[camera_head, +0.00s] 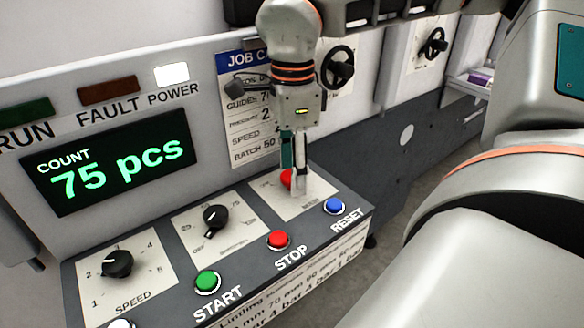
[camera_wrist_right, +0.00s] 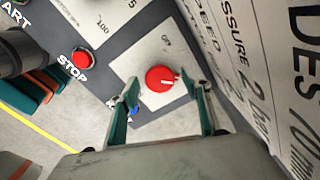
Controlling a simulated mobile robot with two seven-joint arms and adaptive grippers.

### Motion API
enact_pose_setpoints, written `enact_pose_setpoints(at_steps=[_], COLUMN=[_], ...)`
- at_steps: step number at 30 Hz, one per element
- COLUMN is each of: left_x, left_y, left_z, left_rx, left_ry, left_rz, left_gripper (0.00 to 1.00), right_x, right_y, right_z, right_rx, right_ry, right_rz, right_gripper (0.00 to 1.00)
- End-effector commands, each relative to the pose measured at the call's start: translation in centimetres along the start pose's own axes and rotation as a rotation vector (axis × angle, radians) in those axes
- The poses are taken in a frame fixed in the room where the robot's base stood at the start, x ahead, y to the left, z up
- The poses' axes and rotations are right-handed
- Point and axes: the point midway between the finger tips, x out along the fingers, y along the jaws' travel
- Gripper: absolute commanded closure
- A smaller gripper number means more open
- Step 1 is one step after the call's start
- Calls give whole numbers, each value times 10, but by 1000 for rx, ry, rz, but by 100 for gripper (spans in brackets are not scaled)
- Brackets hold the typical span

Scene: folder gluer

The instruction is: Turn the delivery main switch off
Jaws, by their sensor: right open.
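The red rotary switch (camera_head: 287,178) sits on a white plate (camera_head: 318,195) at the right end of the sloped control panel, partly hidden behind my gripper in the head view. In the right wrist view the red knob (camera_wrist_right: 158,79) shows whole, with a white pointer mark toward the picture's right. The small lettering on its plate is too blurred to read surely. My right gripper (camera_head: 294,180) points down over this switch. Its jaws are open, with one finger on each side of the knob; I cannot tell whether they touch it. My left gripper is not in view.
Close by are the blue RESET button (camera_head: 335,206), red STOP button (camera_head: 278,240) and green START button (camera_head: 208,281). Two black knobs (camera_head: 215,217) (camera_head: 117,263) are further left. An upright wall with a job card (camera_head: 248,100) and black handwheels (camera_head: 338,68) stands behind.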

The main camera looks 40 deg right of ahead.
Motion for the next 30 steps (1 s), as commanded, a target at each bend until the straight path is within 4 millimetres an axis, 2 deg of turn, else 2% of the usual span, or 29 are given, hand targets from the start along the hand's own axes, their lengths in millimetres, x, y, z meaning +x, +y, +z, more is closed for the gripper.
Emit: enact_pose_setpoints(at_steps=[7, 11, 12, 22, 30], left_x=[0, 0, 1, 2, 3], left_y=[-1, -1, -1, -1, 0], left_z=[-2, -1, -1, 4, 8], left_rx=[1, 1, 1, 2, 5], left_ry=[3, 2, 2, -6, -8], left_rz=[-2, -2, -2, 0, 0], left_gripper=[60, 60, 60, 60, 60], right_x=[0, 0, 0, 1, 1], right_y=[0, 0, 0, 0, -1], right_z=[0, 0, 0, 0, 0], right_rx=[0, 0, 1, -25, -169], right_ry=[0, 0, 0, 1, 2], right_rz=[-1, 0, 0, 0, -3], right_gripper=[52, 86, 90, 90, 90])
